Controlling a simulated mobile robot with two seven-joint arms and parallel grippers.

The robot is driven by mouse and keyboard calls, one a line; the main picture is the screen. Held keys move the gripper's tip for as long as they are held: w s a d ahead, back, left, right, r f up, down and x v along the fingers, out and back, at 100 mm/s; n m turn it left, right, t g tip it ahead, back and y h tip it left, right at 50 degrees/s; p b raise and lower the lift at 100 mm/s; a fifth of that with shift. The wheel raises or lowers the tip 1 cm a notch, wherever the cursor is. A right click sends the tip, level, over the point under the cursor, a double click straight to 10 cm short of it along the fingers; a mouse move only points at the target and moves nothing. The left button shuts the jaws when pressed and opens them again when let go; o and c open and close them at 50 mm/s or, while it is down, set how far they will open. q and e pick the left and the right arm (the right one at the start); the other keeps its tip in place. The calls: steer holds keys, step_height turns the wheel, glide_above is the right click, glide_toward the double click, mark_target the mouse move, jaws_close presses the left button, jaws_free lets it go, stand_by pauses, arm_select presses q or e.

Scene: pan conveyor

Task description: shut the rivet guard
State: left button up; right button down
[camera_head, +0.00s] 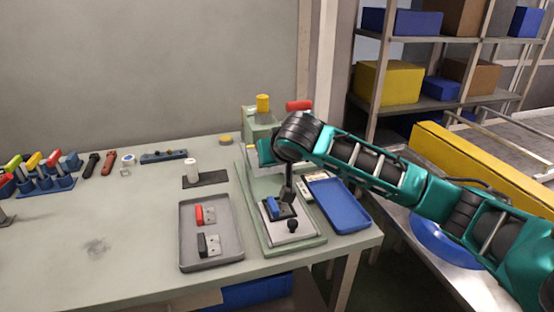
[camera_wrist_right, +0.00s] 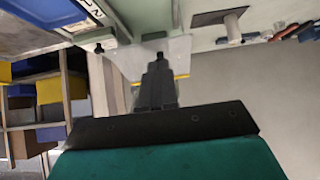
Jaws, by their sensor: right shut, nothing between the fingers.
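The green press (camera_head: 261,130) stands at the back of the bench, with a yellow cap and a red handle on top. My right arm hides much of its front. A pale, see-through panel with a yellow edge, which looks like the rivet guard (camera_wrist_right: 128,62), shows behind my fingers in the right wrist view. My right gripper (camera_head: 288,198) is shut and empty, pointing down over the press base (camera_head: 312,239); it also shows in the right wrist view (camera_wrist_right: 160,58). I cannot tell whether it touches the guard. A blue block (camera_head: 272,207) and a black knob (camera_head: 292,226) are on the base.
A grey tray (camera_head: 211,263) with a red-ended and a black-ended part lies left of the base. A blue tray (camera_head: 340,205) lies right of it. A white cylinder (camera_head: 191,170) stands on a dark plate. Tools line the back left. The bench's front left is clear.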

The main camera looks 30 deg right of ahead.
step_height(320, 180, down, 5)
steer(key=t+b, duration=0.3)
steer(key=b, duration=0.2)
steer(key=shift+r+t+h+b, duration=0.1)
steer(key=shift+t+h+b, duration=0.2)
steer(key=shift+h+b, duration=0.1)
steer(key=shift+w+f+t+b, duration=0.15)
steer(key=shift+f+t+b, duration=0.4)
steer(key=shift+b, duration=0.45)
steer(key=shift+w+t+h+b, duration=0.2)
steer(key=shift+t+h+b, duration=0.1)
steer(key=shift+t+b, duration=0.2)
arm_select(q)
step_height(320, 180, down, 6)
steer(key=w+d, duration=0.2)
steer(key=shift+d+h+b, duration=0.4)
arm_select(e)
steer(key=shift+w+d+f, duration=0.1)
steer(key=shift+w+f, duration=0.05)
steer(key=shift+f, duration=0.15)
